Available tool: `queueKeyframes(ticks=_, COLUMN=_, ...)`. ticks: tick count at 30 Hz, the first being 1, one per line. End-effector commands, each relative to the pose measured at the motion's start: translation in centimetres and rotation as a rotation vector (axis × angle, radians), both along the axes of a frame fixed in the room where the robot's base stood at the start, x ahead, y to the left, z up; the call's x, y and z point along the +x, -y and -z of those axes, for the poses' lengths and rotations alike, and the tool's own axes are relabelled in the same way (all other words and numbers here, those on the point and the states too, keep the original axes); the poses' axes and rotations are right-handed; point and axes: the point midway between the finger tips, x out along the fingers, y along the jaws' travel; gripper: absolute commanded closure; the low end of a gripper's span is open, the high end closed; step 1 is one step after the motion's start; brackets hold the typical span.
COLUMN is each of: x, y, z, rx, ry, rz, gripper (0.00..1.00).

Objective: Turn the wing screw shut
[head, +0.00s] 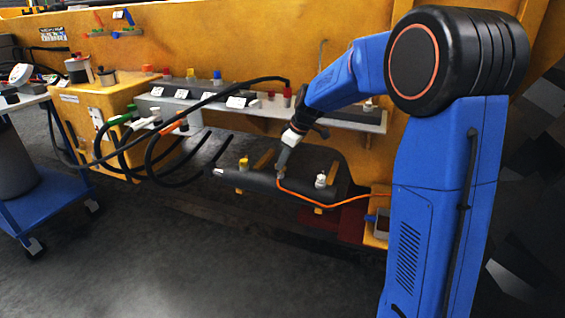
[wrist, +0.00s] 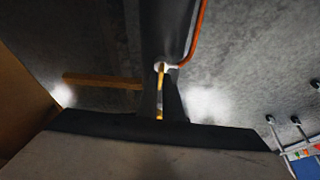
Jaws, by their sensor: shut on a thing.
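My gripper (head: 281,174) points down at the dark horizontal bar (head: 240,182) low in front of the orange casting. In the wrist view my gripper's narrow dark fingers (wrist: 160,75) reach the same bar (wrist: 168,30). They are shut on a small pale piece (wrist: 164,66) at the bar, which seems to be the wing screw. Its wings and how far it is turned are hidden by the fingers. An orange cable (head: 330,204) runs along the bar from beside the fingertips and off to the right.
A yellow-capped fitting (head: 243,164) and a white fitting (head: 320,181) stand on the bar, either side of my gripper. A grey shelf (head: 345,118) with coloured caps and black hoses is above. A blue cart (head: 60,200) stands left. The floor in front is clear.

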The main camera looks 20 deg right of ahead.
Motion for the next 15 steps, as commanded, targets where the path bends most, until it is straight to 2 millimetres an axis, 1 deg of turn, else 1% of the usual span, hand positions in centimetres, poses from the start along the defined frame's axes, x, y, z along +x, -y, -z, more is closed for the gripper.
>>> queueKeyframes(ticks=8, x=-0.11, y=-0.07, z=0.01, rx=-0.001, ry=0.0, rz=0.092, gripper=1.0)
queueKeyframes(ticks=15, x=-0.22, y=-0.23, z=-0.04, rx=-0.001, ry=0.002, rz=0.275, gripper=1.0)
